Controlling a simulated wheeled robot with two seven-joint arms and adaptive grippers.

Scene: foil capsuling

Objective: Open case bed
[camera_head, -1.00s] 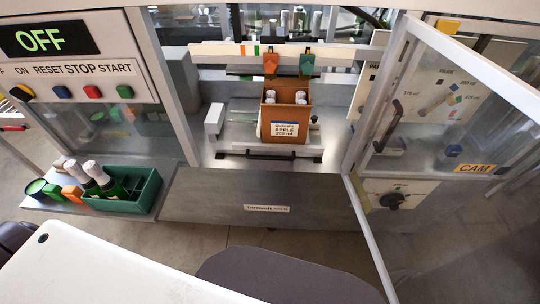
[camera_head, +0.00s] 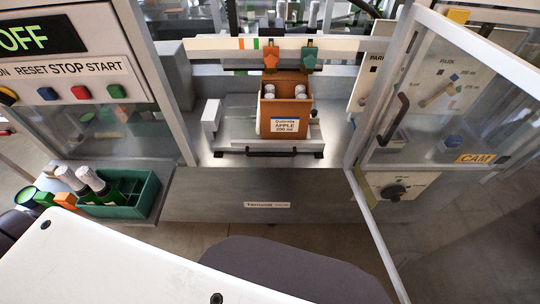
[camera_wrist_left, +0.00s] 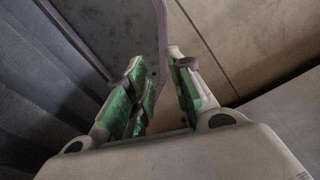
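In the head view the case bed is a low grey metal platform (camera_head: 235,133) inside the machine, with a black bar handle (camera_head: 272,152) along its front. A brown case (camera_head: 284,107) labelled apple stands upright on it, with white-capped bottle tops inside. Neither gripper shows in the head view. In the left wrist view my left gripper (camera_wrist_left: 158,80) has its two green-padded fingers apart, with nothing seen between them. It is over the floor and a dark rounded panel, away from the bed.
The clear framed door (camera_head: 440,100) stands swung outward at the right. A green bin (camera_head: 135,203) with bottles is at the left. An OFF display (camera_head: 35,38) sits above several coloured buttons. Orange and teal pieces (camera_head: 270,57) hang above the case.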

